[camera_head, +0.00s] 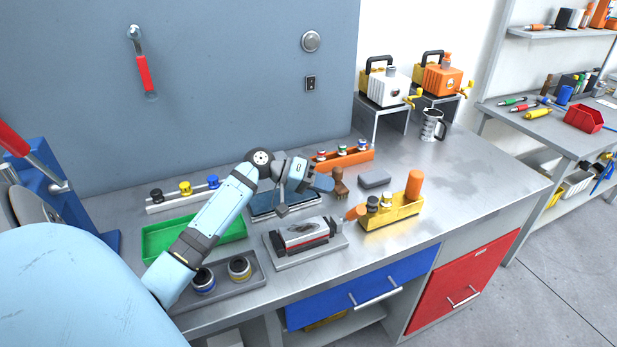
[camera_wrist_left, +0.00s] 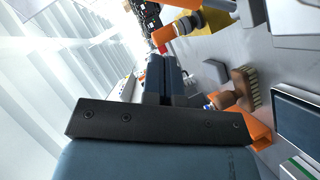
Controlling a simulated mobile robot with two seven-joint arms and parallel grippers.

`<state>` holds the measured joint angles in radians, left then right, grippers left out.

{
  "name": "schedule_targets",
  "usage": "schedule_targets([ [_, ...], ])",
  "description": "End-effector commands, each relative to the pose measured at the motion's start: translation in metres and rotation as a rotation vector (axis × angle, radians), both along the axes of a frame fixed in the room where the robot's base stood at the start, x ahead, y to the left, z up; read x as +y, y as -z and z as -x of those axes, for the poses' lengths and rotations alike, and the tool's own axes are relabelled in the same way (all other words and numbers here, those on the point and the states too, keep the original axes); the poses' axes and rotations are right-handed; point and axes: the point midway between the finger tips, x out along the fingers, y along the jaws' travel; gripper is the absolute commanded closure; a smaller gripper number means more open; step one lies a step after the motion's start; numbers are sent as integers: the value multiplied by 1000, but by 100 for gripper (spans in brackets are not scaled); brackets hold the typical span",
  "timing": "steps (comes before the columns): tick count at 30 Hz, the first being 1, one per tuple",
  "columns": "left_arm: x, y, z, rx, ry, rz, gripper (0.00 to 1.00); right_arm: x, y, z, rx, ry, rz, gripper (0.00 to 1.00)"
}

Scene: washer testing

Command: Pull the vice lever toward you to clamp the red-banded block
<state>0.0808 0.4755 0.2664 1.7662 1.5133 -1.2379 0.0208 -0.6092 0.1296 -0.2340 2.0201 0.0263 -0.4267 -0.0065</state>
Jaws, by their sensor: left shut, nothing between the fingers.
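The vice (camera_head: 332,242) stands on a grey base plate near the front of the bench. The red-banded block (camera_head: 303,240) lies between its jaws; I cannot tell how tightly. A short orange-tipped handle (camera_head: 355,212), which looks like the vice lever, sticks out at the vice's right end, close to the yellow fixture. My left gripper (camera_head: 328,183) is above the bench behind the vice, apart from the lever. Its dark fingers (camera_wrist_left: 166,80) are together and empty in the left wrist view. My right gripper is not in view.
A yellow fixture (camera_head: 392,216) with an orange post stands right of the vice. A wooden brush (camera_head: 339,186) and a grey block (camera_head: 375,179) lie near the left gripper. An orange rack (camera_head: 345,160) is behind, a green tray (camera_head: 165,240) left.

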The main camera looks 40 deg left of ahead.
Motion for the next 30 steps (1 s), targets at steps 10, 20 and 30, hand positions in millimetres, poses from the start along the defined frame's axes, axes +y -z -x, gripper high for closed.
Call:
schedule_targets([
  [10, -45, 26, -11, 1, 0, 0, 100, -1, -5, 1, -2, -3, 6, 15],
  [20, -51, 32, -9, 1, 0, -2, 100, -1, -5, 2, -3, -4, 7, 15],
  [30, -68, 36, -2, -66, 5, -176, 100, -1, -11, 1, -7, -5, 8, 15],
])
